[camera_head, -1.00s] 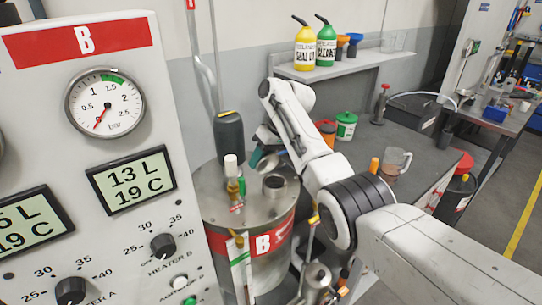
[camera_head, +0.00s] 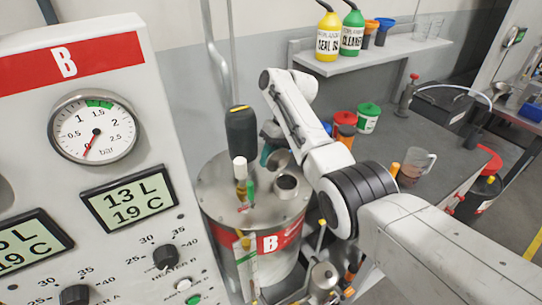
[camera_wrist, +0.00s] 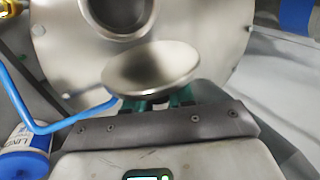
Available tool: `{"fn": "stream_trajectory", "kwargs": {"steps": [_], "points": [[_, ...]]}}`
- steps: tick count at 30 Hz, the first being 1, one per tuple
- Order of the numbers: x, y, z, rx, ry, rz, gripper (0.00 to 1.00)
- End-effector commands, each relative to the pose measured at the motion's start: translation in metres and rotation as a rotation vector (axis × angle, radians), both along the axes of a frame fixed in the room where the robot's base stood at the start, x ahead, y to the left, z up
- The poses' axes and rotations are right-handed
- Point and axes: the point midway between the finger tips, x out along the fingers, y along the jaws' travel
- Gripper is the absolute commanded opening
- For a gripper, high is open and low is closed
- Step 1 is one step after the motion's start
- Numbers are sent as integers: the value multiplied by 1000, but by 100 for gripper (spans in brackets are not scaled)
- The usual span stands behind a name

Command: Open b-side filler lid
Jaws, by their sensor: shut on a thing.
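The B-side tank (camera_head: 222,205) has a metal top with a red B band below it. Its round filler opening (camera_head: 286,184) is uncovered. The filler lid (camera_head: 279,158) stands tilted up behind the opening; in the wrist view the lid (camera_wrist: 150,68) is a shiny metal disc next to the open neck (camera_wrist: 116,14). My gripper (camera_wrist: 160,98), with teal fingers, is shut on the lid's edge; the lid hides most of the fingertips. In the head view my arm reaches over from the right, and the gripper is small beside a dark cylinder.
A dark cylinder (camera_head: 241,132) and white and green fittings (camera_head: 240,170) stand on the tank top left of the opening. The B gauge panel (camera_head: 130,215) fills the left. A grey bench (camera_head: 410,130) with pots and a jug (camera_head: 415,166) lies right, behind my arm.

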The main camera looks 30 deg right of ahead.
Motion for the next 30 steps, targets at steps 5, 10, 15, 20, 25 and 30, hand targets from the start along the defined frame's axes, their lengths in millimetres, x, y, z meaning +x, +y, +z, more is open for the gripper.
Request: {"fn": "stream_trajectory", "kwargs": {"steps": [5, 10, 15, 20, 25, 30], "points": [[1, 0, 0, 0, -5, -1, 35], [1, 0, 0, 0, -4, -1, 49], [1, 0, 0, 0, -3, 0, 49], [1, -3, 6, 0, -4, -1, 49], [3, -13, 30, 0, -8, -2, 49], [4, -27, 61, 0, -7, -3, 49]]}}
